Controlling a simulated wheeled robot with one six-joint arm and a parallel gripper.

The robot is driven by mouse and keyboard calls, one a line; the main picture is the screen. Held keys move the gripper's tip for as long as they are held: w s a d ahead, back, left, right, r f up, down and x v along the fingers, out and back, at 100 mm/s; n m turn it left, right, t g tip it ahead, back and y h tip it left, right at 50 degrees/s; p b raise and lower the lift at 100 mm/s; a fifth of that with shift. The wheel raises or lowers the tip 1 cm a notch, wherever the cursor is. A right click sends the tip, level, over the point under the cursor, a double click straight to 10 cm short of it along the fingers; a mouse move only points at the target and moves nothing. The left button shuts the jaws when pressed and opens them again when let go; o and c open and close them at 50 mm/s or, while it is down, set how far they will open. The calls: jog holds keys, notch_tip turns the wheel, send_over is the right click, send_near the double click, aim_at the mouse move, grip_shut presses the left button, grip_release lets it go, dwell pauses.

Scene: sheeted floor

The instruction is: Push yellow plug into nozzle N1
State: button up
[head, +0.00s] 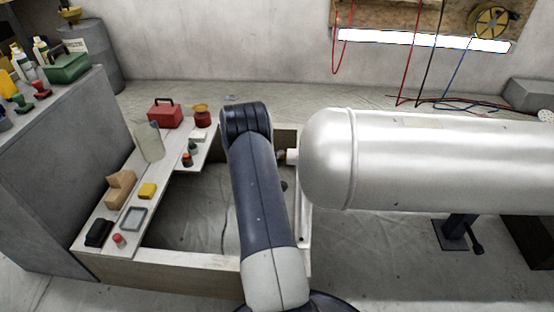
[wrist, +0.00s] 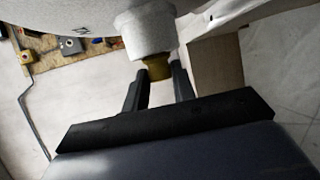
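In the wrist view my gripper (wrist: 158,75) has its two dark fingers on either side of the yellow plug (wrist: 157,68), closed on it. The plug sits at the mouth of a pale, round nozzle (wrist: 146,34), lined up with it and apparently touching. How deep the plug is in the nozzle cannot be told. In the head view a short nozzle (head: 292,156) sticks out from the left end of the white tank (head: 330,160). There my arm hides the gripper and the plug. No label N1 is readable.
A low wooden frame with a shelf (head: 120,225) stands left of my arm, bearing a red toolbox (head: 165,116), a yellow block (head: 147,190) and several small items. A grey cabinet (head: 60,150) stands further left. The tank fills the right side.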

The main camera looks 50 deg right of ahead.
jog(key=o, duration=0.5)
jog(key=p+v, duration=0.3)
jog(key=v, duration=0.7)
jog(key=shift+s+a+r, duration=0.1)
jog(key=shift+a+r, duration=0.05)
jog(key=shift+a, duration=0.15)
jog(key=b+x, duration=0.1)
jog(key=x, duration=0.4)
jog(key=b+x, duration=0.2)
jog(key=x, duration=0.3)
jog(key=shift+w+d, duration=0.15)
jog(key=shift+w, duration=0.15)
